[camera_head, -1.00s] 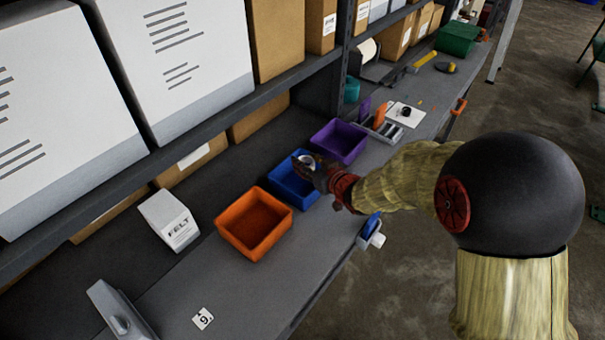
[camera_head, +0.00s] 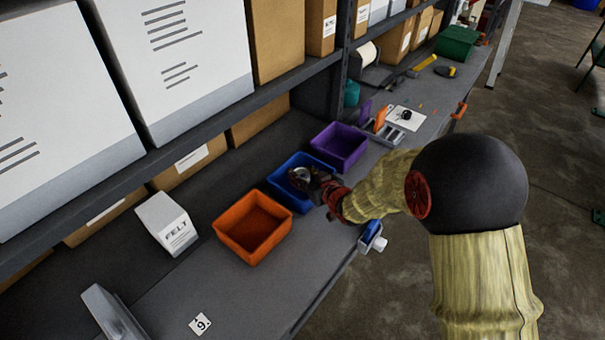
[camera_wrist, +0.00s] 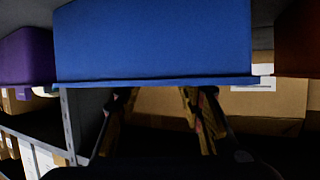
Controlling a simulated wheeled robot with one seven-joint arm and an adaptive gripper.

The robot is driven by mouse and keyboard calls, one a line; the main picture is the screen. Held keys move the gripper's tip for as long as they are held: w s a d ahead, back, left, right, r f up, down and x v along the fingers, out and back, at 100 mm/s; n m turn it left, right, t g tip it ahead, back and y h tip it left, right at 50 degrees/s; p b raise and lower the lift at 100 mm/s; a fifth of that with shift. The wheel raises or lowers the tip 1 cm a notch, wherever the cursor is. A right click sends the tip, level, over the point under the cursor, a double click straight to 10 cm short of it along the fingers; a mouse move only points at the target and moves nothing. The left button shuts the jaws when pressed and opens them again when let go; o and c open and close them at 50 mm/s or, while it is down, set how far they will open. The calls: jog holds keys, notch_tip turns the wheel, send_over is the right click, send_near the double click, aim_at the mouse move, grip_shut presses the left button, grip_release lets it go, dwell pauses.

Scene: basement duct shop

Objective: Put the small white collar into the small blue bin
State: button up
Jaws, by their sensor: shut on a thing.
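The small blue bin (camera_head: 287,196) stands on the bench between the orange and purple bins. Its blue wall fills the top of the wrist view (camera_wrist: 150,40). My gripper (camera_head: 303,178) is over the blue bin and hides part of its opening. It is shut on the small white collar (camera_head: 299,173), a pale ring shape at the fingertips in the head view. I cannot tell whether the collar is above or below the bin's rim. In the wrist view the fingers (camera_wrist: 158,97) are apart, and I cannot make out the collar between them.
The orange bin (camera_head: 253,253) is close on the left and the purple bin (camera_head: 340,167) on the right. A white FELT box (camera_head: 166,223) stands further left. A shelf with cartons (camera_head: 273,40) overhangs the back. The bench front near the number card (camera_head: 200,323) is clear.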

jog(key=shift+f+b, duration=0.3)
jog(key=shift+f, duration=0.2)
jog(key=o, duration=0.9)
jog(key=shift+o, duration=0.4)
jog(key=shift+r, duration=0.1)
